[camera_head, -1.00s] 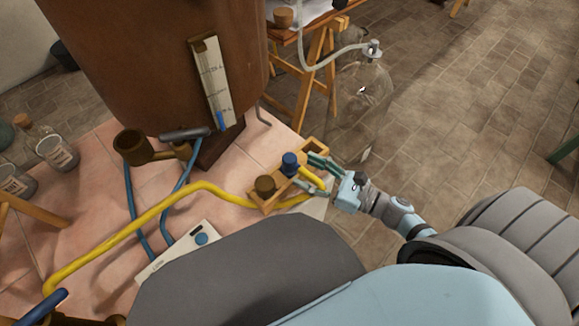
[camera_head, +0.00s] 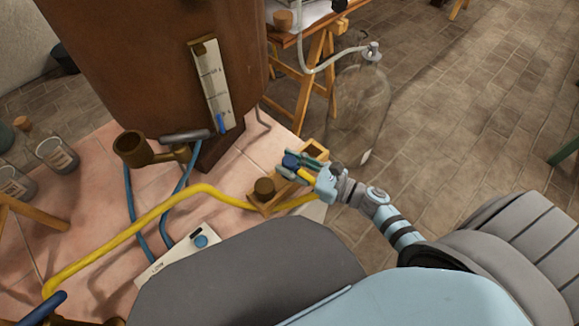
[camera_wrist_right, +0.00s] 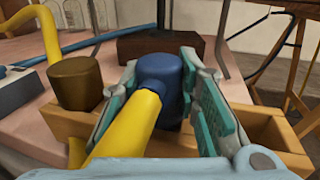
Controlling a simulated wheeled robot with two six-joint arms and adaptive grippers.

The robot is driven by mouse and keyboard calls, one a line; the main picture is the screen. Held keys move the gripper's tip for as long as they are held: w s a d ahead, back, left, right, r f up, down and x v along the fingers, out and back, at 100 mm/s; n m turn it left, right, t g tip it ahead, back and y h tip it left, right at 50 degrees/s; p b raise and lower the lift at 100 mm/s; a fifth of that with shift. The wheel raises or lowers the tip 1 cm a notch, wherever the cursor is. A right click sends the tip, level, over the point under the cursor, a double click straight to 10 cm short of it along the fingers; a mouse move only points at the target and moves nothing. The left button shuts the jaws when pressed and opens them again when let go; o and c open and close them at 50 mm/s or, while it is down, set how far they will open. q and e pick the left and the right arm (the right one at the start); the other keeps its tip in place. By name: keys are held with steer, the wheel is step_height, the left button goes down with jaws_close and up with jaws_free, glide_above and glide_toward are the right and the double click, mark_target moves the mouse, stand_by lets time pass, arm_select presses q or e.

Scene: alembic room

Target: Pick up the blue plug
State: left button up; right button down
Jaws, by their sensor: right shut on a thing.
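The blue plug (camera_head: 290,160) is at the wooden rack (camera_head: 314,150) on the pink tiled table. It also shows in the right wrist view (camera_wrist_right: 174,85), with a yellow piece (camera_wrist_right: 128,122) running from it toward the camera. My right gripper (camera_head: 302,166) is shut on the blue plug, its green-padded fingers on either side of it in the right wrist view. The fingers hide part of the rack, and I cannot tell how far the plug is off it. My left gripper is not in view.
A brown stopper (camera_head: 264,188) sits at the rack's near end. A yellow hose (camera_head: 170,205) crosses the table. A large brown vessel (camera_head: 150,60) stands behind, and a glass bottle (camera_head: 360,105) stands right of the table. A white box (camera_head: 180,265) is at front.

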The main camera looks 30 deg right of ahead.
steer(key=shift+r, duration=0.1)
step_height(320, 180, up, 20)
steer(key=p, duration=1)
